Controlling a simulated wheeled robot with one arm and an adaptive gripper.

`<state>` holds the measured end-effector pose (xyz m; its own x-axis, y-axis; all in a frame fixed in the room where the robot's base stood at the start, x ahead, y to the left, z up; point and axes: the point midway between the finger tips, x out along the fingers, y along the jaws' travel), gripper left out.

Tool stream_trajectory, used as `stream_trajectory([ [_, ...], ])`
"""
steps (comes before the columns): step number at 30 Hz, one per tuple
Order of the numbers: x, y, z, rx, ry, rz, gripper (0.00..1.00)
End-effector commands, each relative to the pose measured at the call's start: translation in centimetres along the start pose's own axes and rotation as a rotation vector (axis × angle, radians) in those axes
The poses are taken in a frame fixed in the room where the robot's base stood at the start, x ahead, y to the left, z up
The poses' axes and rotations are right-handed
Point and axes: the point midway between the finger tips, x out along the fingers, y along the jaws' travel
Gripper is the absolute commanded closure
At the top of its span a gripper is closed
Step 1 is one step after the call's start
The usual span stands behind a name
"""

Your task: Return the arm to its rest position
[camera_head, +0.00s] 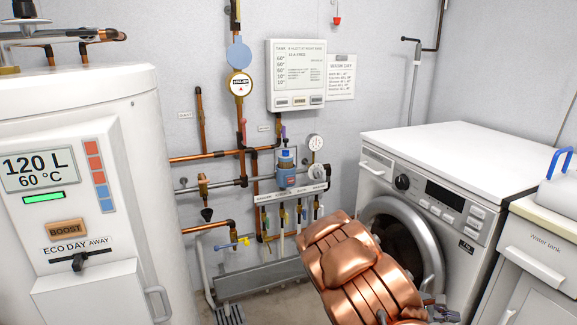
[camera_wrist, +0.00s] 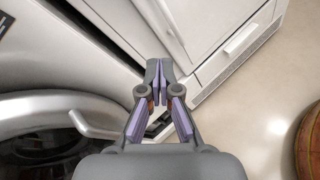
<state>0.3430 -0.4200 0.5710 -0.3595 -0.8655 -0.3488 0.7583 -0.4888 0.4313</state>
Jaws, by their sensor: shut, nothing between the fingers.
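My gripper (camera_wrist: 160,72) shows in the wrist view with its fingertips together and nothing between them. It is in the air in front of the gap between the washing machine (camera_wrist: 75,75) and the white cabinet (camera_wrist: 205,35). In the head view my copper-coloured arm reaches up from the lower edge, in front of the washing machine (camera_head: 440,150). Grey parts at the arm's right end are small there, and the fingers cannot be made out clearly. The arm covers part of the round door's left side.
A white water heater (camera_head: 120,130) stands at the left. Copper pipes and valves with a blue filter (camera_head: 286,170) line the back wall. The water tank cabinet (camera_head: 535,255) is at the right.

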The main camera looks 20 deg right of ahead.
Motion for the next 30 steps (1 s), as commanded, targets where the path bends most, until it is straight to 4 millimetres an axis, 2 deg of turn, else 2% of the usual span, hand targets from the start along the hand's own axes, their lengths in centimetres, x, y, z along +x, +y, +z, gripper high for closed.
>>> stream_trajectory([
  [1, -1.6, 0.9, 2.8, 0.047, -0.002, -0.014, 1.00],
  [3, -3.1, 1.2, 5.3, 0.106, -0.004, -0.038, 1.00],
  [12, -9.8, 0.9, 14.6, 0.333, 0.022, -0.168, 1.00],
  [21, -17.1, -1.0, 21.5, 0.513, 0.112, -0.326, 1.00],
  [30, -24.9, -4.0, 26.8, 0.621, 0.250, -0.506, 1.00],
])
